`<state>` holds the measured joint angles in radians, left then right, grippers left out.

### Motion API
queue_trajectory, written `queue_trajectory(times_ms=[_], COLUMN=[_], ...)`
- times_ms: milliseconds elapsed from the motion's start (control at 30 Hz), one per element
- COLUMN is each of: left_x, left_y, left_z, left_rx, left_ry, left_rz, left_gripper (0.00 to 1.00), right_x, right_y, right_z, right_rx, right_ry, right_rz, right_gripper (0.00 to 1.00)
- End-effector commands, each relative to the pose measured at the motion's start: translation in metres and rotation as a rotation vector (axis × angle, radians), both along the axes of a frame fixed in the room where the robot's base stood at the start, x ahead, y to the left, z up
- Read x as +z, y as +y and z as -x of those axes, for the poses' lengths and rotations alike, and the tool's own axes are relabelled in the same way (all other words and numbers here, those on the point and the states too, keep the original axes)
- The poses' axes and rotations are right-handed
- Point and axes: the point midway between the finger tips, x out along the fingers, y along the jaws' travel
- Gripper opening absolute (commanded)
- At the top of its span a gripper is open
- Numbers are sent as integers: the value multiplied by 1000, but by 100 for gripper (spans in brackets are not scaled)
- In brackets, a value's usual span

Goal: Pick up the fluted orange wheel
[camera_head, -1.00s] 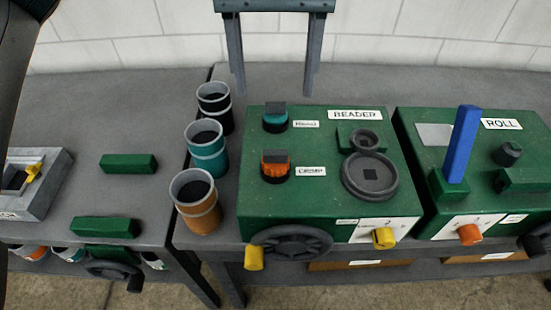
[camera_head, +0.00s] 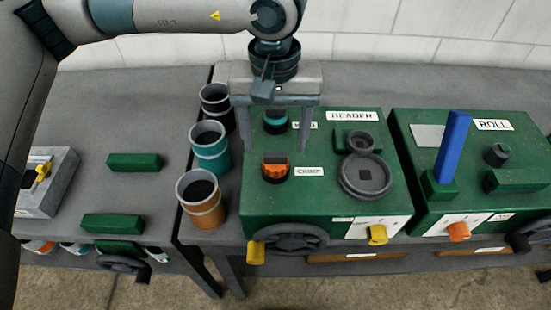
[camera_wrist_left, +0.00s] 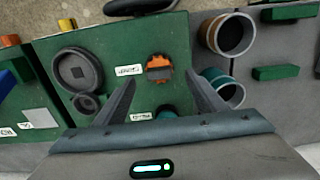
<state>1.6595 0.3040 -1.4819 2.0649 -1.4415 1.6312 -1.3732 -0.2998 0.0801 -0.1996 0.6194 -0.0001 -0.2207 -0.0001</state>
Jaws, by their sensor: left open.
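The fluted orange wheel (camera_head: 276,171) sits on top of the green BEADER box, beside the CRIMP label, with a dark grey bar across its top. It also shows in the left wrist view (camera_wrist_left: 158,73). My left gripper (camera_head: 274,146) is open and empty, pointing down above the box. In the left wrist view its fingertips (camera_wrist_left: 161,79) lie on either side of the wheel in the picture, with the wheel slightly beyond them. I see no contact. My right gripper is not in view.
Orange (camera_head: 203,213), teal (camera_head: 211,160) and black (camera_head: 217,116) cups stand left of the green box (camera_head: 315,205). Dark grey discs (camera_head: 366,176) lie on its right half. A ROLL box with an upright blue bar (camera_head: 453,146) stands further right.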

Motion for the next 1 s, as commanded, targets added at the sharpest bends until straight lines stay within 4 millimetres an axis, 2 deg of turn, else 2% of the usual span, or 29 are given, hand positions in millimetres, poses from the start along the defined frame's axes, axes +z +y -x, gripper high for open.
queue_trajectory(times_ms=[367, 567, 700, 833, 1000], left_x=[-3, -18, -36, -48, -52], left_y=[0, 0, 0, -1, -1], left_z=[0, 1, 2, 2, 1], left_rx=[0, 0, 0, 0, 0], left_ry=[2, 3, 4, 2, 0], left_rz=[-2, -3, -3, -1, -1], left_gripper=[64, 64, 64, 64, 64], right_x=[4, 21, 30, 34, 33], right_y=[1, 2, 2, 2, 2], right_z=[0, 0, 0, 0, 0], right_rx=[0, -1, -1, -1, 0], right_ry=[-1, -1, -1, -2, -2], right_rz=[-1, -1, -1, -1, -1], right_gripper=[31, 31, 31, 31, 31])
